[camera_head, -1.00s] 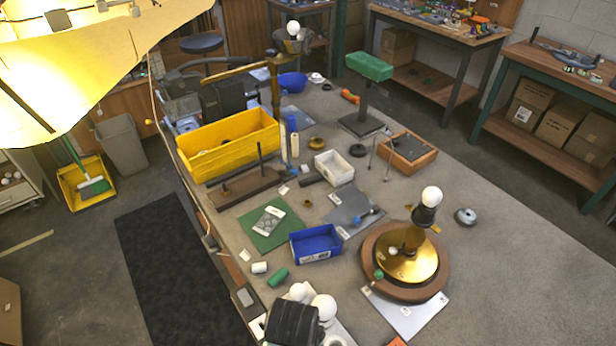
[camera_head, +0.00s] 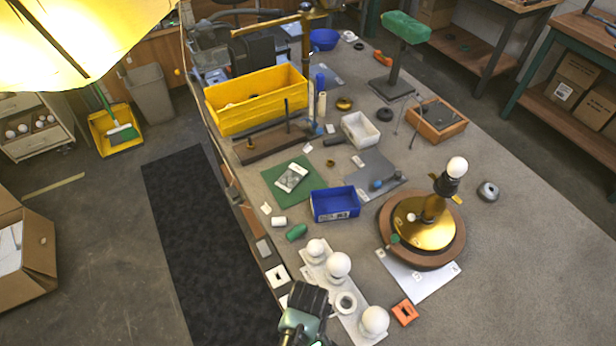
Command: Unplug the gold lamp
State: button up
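The gold lamp (camera_head: 425,222) stands upright on a round brown wooden disc (camera_head: 384,243) at the right of the bench. It has a gold dome base, a short stem, a black socket (camera_head: 446,185) and a bare white bulb (camera_head: 456,167). No cord or plug of it can be made out clearly. My gripper (camera_head: 308,298) is a dark shape at the bottom middle, beside the white globes, well to the left of the lamp. Its fingers cannot be made out, and nothing is seen held in it.
White globes (camera_head: 337,264) stand on a pale strip by the gripper, with an orange block (camera_head: 405,312) to their right. A blue bin (camera_head: 335,204) and a yellow bin (camera_head: 259,101) stand farther back. A glowing yellow shade (camera_head: 75,35) fills the upper left.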

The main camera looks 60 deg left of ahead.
jog(key=shift+f, duration=0.25)
grip_shut()
jog(key=c, duration=0.7)
grip_release()
grip_shut()
jog(key=shift+r+p, duration=0.75)
jog(key=shift+p, duration=0.05)
jog(key=shift+r+p, duration=2.45)
jog(key=shift+p, duration=0.05)
